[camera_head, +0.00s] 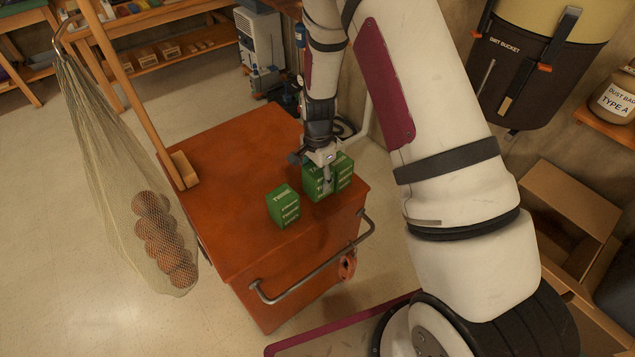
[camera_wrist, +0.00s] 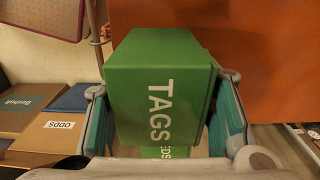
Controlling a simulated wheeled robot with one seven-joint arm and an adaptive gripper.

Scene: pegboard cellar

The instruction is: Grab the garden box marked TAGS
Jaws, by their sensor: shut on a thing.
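The green box marked TAGS (camera_wrist: 158,80) fills the middle of the wrist view, with white lettering on the face towards the camera. My gripper (camera_wrist: 164,118) has one teal finger pad on each side of this box and is shut on it. In the head view my gripper (camera_head: 326,178) points down over a green box (camera_head: 314,185) at the right of the orange cabinet top. Another green face (camera_head: 345,171) shows right beside it, partly hidden by the gripper. A separate green box (camera_head: 283,207) stands to the left. I cannot tell whether the held box is clear of the top.
The orange cabinet (camera_head: 225,165) has a bare top left of the boxes and a metal handle (camera_head: 315,268) in front. A net of brown balls (camera_head: 160,240) hangs at left. A wooden post (camera_head: 140,95) stands by the cabinet. An open cardboard box (camera_head: 565,210) is at right.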

